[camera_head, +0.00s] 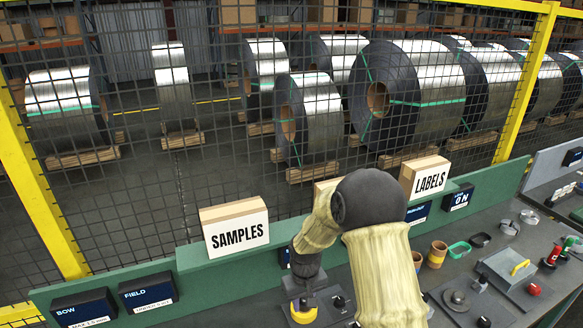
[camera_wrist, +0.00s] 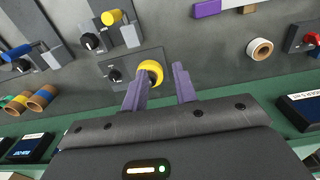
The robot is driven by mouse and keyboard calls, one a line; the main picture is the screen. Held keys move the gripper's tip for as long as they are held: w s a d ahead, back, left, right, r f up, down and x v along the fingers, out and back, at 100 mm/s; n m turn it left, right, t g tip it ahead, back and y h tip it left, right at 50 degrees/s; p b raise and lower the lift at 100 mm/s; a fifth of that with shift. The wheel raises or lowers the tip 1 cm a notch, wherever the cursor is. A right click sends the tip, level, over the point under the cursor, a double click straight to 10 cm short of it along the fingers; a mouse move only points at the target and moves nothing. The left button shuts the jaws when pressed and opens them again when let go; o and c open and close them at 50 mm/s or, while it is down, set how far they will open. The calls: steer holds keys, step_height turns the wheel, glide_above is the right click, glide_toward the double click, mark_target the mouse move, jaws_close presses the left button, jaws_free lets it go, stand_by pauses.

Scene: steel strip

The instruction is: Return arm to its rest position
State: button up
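My arm reaches over the grey workbench in the head view, its beige-sleeved links and dark elbow in front of the bench's back edge. My gripper (camera_wrist: 160,78) shows two purple fingers standing apart in the wrist view, with nothing held between them. A yellow round knob (camera_wrist: 151,70) on a grey panel lies just beyond the left fingertip; I cannot tell whether they touch. In the head view a yellow round part (camera_head: 303,314) shows below my wrist, and the fingers are hard to make out there.
SAMPLES (camera_head: 236,232) and LABELS (camera_head: 428,178) boxes stand on the green back ledge (camera_head: 190,262). A mesh fence with yellow posts (camera_head: 48,190) rises behind, before steel coils (camera_head: 412,95).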

steer(key=s+d+m+t+b, duration=0.1)
steer(key=s+d+m+b, duration=0.1)
steer(key=s+d+b, duration=0.4)
steer(key=s+d+f+m+t+b, duration=0.1)
steer(key=s+d+m+b, duration=0.1)
steer(key=s+d+b, duration=0.4)
steer(key=s+b, duration=0.3)
steer(key=s, duration=0.1)
steer(key=shift+s+f, duration=0.25)
steer(key=shift+s, duration=0.15)
stand_by(1.5)
steer(key=shift+o, duration=0.9)
